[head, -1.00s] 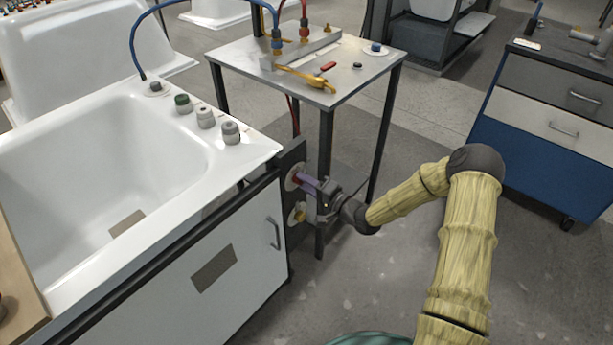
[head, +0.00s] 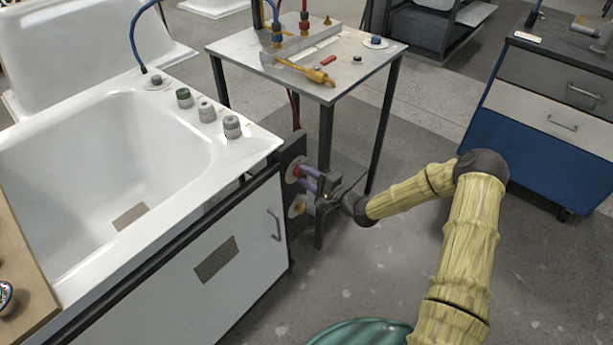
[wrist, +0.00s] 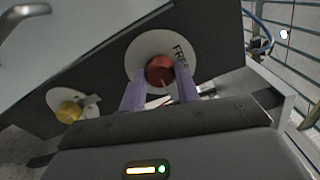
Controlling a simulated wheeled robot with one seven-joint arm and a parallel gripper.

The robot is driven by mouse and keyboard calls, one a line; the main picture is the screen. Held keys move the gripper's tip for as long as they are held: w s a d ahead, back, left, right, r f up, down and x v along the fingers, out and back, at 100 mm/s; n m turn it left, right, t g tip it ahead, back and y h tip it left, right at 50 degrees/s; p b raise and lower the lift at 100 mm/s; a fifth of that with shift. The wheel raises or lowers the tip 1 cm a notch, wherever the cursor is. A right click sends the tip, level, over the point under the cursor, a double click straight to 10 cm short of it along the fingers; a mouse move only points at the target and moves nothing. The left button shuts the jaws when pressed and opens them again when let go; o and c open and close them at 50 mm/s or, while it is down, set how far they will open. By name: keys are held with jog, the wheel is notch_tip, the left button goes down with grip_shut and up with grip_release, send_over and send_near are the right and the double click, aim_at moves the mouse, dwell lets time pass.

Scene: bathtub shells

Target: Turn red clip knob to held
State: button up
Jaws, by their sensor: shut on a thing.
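The red clip knob (wrist: 160,71) sits on a round white plate (wrist: 151,48) on the dark side panel of the tub stand. Letters that look like "FREE" show at the plate's right. In the wrist view, the purple fingers of my gripper (wrist: 160,88) are on either side of the knob and shut on it. A thin pale mark on the knob's face points down and to the right. In the head view, the red knob (head: 297,172) is partly hidden by my gripper (head: 306,178).
A yellow knob (wrist: 69,112) on its own white plate is on the same panel, close below the red one. A metal table (head: 347,75) with hoses and a yellow tool stands behind. The white tub (head: 150,150) is at left.

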jog(key=o, duration=1)
jog(key=p+v, duration=0.1)
jog(key=v, duration=1.6)
jog(key=shift+s+d+f, duration=0.1)
jog(key=shift+d, duration=0.1)
